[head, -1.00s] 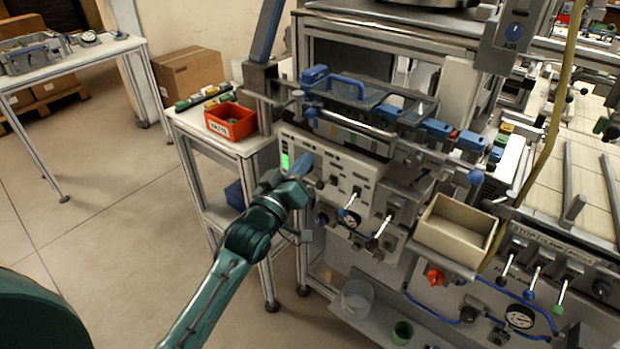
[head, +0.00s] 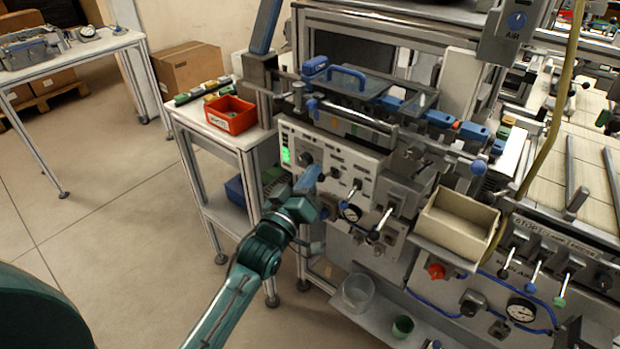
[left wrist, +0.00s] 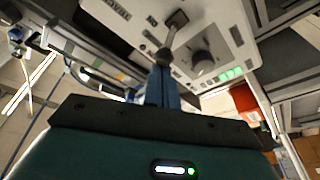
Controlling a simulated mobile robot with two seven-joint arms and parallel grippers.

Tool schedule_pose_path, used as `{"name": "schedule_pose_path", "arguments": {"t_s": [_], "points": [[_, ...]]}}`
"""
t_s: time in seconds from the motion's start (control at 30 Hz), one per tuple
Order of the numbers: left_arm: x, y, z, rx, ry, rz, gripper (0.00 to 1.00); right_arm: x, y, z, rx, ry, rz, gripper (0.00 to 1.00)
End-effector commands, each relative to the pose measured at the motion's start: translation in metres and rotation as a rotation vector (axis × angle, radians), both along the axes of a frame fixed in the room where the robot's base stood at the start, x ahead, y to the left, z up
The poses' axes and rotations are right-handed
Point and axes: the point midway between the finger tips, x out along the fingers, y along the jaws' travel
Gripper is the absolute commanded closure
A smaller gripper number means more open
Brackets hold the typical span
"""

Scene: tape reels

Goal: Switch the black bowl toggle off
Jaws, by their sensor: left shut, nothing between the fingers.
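My left gripper (head: 315,178) is shut and empty, its blue fingers pointing up at the pale control panel (head: 325,150). In the left wrist view, its closed fingers (left wrist: 161,85) reach up to a toggle (left wrist: 176,20) with a metal lever and dark base beside a round black knob (left wrist: 203,62). The fingertips are close to the lever's end; I cannot tell whether they touch. In the head view, a dark-tipped lever (head: 354,187) stands right of the fingers. I cannot read which label is the bowl's, nor the toggle position. My right gripper is not in view.
A green-lit display (head: 286,156) is on the panel's left. A red bin (head: 230,114) stands on the side table. Open floor lies left.

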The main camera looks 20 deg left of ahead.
Motion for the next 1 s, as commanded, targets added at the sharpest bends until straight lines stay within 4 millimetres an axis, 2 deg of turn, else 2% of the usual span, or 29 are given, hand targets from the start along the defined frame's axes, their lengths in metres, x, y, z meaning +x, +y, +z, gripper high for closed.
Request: {"name": "schedule_pose_path", "arguments": {"t_s": [0.57, 0.77, 1.0], "points": [[0.0, 0.0, -0.012, -0.033, -0.089, 0.001, 1.0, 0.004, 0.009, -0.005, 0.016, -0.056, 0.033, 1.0], [0.0, 0.0, -0.024, -0.061, -0.163, 0.002, 1.0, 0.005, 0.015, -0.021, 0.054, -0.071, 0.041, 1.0], [-0.001, 0.001, -0.045, -0.117, -0.323, 0.001, 1.0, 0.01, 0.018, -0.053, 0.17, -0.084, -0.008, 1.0]]}}
